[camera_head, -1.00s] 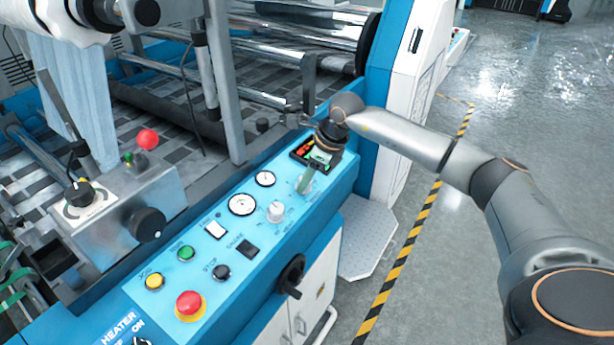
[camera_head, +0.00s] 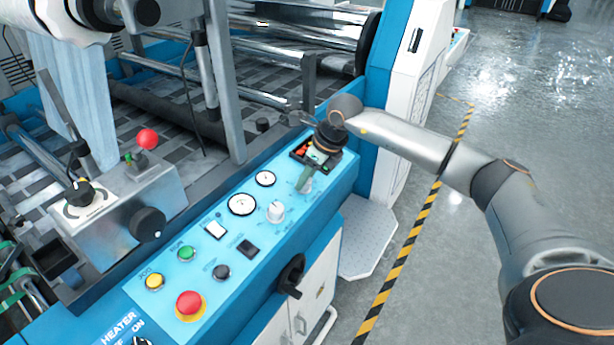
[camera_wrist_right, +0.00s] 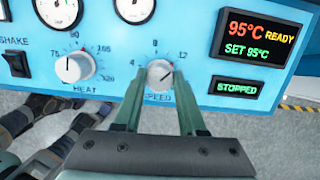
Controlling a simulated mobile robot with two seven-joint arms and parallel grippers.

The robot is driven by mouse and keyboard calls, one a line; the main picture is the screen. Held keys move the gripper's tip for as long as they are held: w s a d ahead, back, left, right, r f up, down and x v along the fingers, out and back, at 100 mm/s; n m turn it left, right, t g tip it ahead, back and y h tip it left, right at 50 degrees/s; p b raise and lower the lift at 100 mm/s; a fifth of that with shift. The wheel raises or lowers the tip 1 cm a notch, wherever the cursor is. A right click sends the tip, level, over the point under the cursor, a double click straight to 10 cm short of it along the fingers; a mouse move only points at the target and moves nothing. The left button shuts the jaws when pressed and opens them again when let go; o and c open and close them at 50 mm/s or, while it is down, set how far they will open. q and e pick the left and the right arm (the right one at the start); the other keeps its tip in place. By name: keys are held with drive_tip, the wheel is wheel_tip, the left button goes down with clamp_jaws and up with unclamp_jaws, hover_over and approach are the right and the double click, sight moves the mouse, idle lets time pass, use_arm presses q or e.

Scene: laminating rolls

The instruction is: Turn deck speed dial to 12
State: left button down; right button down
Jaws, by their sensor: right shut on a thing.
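The deck speed dial (camera_wrist_right: 160,75) is a white knob marked SPEED, in the middle of the right wrist view. Marks 4, 8 and 12 show around it, and its dark pointer line leans to the upper right, towards 12. My right gripper (camera_wrist_right: 159,84) has its green fingers closed on the knob's two sides. In the head view the right gripper (camera_head: 304,183) reaches down to the far end of the blue panel, and the fingers and wrist hide much of the dial there. My left gripper is not in view.
The white HEAT dial (camera_wrist_right: 69,68) stands left of the speed dial, with round gauges (camera_head: 241,204) behind. A display (camera_wrist_right: 254,42) reads 95°C READY, SET 95°C; a smaller one (camera_wrist_right: 239,87) reads STOPPED. A red button (camera_head: 189,303) sits at the panel's near end.

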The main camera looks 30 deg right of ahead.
idle(0.3)
drive_tip(key=shift+c, duration=2.4)
unclamp_jaws()
drive_tip(key=shift+r, duration=0.1)
drive_tip(key=b+v, duration=0.1)
drive_tip(key=v, duration=1.1)
drive_tip(key=shift+r, duration=0.2)
drive_tip(key=shift+s+f, duration=0.1)
drive_tip(key=shift+s, duration=0.1)
